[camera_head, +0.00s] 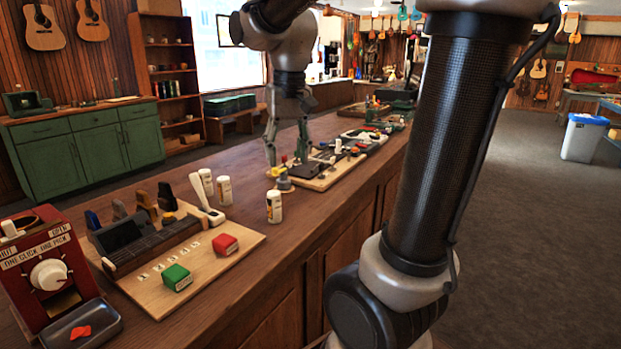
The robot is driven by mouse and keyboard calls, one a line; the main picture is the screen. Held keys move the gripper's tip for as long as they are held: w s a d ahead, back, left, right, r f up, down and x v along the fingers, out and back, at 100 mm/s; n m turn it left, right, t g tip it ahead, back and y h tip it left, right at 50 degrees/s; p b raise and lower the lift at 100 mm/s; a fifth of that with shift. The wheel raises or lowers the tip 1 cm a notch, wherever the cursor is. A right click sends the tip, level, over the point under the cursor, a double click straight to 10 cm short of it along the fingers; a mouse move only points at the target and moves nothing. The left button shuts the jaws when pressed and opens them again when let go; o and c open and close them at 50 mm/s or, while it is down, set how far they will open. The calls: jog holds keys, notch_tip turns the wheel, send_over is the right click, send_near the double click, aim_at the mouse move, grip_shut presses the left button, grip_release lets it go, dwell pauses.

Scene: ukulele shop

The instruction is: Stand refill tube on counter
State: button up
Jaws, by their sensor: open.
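My gripper (287,158) hangs fingers-down over the wooden counter (247,199), open, with nothing visible between its fingers. I cannot tell which one is the refill tube. A small grey and yellow item (284,181) sits below the gripper.
The near wooden board (225,262) carries a green block (177,277), a red block (225,244) and a dark tool rack (146,242). A red dispenser (45,270) stands at the left. A cluttered board (320,180) lies beyond the gripper. Bare counter surrounds the nearest tube.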

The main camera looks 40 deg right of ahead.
jog(key=s+f+n+t, duration=0.3)
jog(key=s, duration=1)
jog(key=shift+s+d+f, duration=0.3)
jog(key=shift+s+d, duration=0.05)
jog(key=shift+d, duration=0.1)
